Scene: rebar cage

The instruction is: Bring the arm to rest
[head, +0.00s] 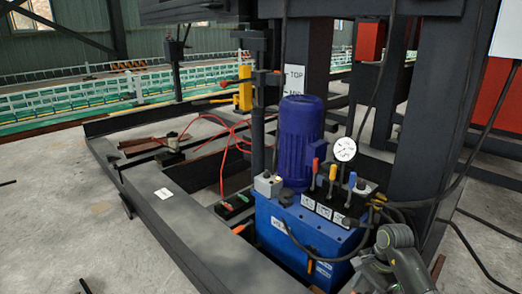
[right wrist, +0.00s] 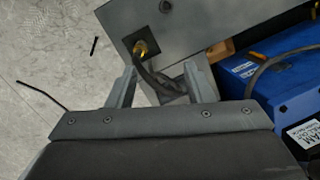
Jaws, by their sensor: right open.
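My right arm (head: 402,258) shows at the bottom right of the head view, beside the blue hydraulic unit. In the right wrist view my right gripper (right wrist: 160,82) is open, its two grey fingers apart. A black hose (right wrist: 158,80) with a brass fitting (right wrist: 141,47) shows in the gap between the fingers. I cannot tell how far beyond the fingertips it lies, and nothing appears clamped. My left gripper is not in view.
The blue hydraulic unit (head: 292,228) carries a purple motor (head: 301,140), coloured levers and a round gauge (head: 344,149). Dark steel beams (head: 165,215) and a thick post (head: 432,120) surround it. Hoses (head: 440,200) hang near my arm. Concrete floor (head: 60,220) is mostly clear at left.

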